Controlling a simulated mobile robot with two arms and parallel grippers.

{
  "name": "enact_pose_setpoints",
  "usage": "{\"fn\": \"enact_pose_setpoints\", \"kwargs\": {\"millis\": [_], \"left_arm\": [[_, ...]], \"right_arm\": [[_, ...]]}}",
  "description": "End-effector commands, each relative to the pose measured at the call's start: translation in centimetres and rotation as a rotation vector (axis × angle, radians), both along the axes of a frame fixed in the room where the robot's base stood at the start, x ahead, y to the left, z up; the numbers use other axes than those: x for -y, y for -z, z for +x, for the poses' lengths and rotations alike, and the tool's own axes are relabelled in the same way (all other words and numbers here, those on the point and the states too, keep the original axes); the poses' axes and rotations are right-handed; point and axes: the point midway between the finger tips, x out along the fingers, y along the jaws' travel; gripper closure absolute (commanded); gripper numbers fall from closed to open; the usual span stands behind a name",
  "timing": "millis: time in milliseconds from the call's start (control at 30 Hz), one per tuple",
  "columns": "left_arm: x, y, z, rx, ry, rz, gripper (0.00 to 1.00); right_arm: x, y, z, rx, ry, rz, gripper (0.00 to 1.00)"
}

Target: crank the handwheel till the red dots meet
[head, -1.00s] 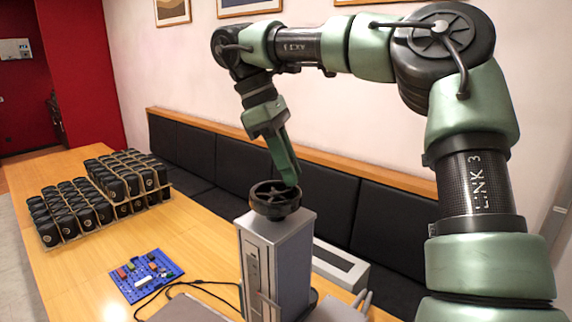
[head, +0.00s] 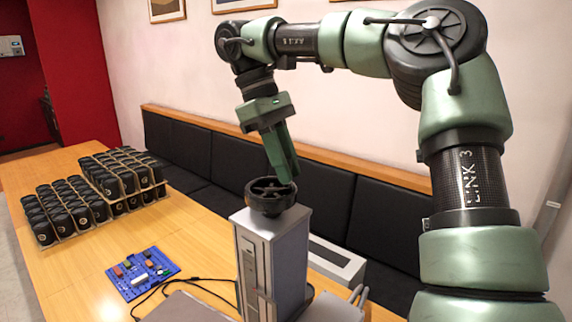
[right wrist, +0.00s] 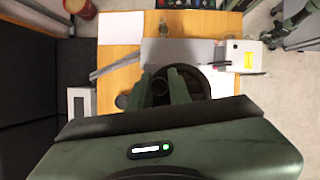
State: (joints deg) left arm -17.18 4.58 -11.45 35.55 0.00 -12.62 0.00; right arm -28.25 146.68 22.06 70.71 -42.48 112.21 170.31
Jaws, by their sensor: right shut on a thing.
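The black handwheel (head: 271,197) lies flat on top of a grey metal column (head: 272,250) on the wooden table. My right gripper (head: 288,178) reaches down from above to the far right part of the wheel's rim and is shut on it. In the right wrist view the fingers (right wrist: 163,88) stand over the dark wheel (right wrist: 186,76), which they partly hide. A small red mark shows low on the column's front in the head view, but it is too small to make out. I cannot see any red dots clearly. My left gripper is not in view.
Trays of black canisters (head: 65,208) stand at the far left of the table (head: 60,290). A blue board with small parts (head: 142,272) lies left of the column, with black cables beside it. A pale box (head: 335,262) is to the right. Black bench seating runs along the wall.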

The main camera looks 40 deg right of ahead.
Motion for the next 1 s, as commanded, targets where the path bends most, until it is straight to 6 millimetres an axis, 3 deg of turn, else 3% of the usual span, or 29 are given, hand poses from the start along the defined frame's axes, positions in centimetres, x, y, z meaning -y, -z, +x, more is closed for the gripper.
{"fn": "enact_pose_setpoints", "kwargs": {"millis": [33,67,133,667,867,1000], "left_arm": [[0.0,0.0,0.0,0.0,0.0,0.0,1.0],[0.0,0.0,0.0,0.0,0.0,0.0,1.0],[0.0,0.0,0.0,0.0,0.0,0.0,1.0],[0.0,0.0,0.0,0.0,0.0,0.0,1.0],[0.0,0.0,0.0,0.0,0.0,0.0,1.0],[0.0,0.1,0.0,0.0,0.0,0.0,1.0]], "right_arm": [[0.0,0.1,0.0,-0.003,-0.001,0.002,1.0],[0.0,0.1,0.0,-0.003,-0.002,0.002,0.79],[0.0,0.1,0.0,-0.003,-0.002,0.002,0.6],[0.0,0.1,0.0,-0.001,-0.02,-0.001,0.6],[0.2,0.1,0.5,0.0,-0.201,0.0,0.6],[0.3,0.1,1.2,0.0,-0.426,-0.001,0.6]]}}
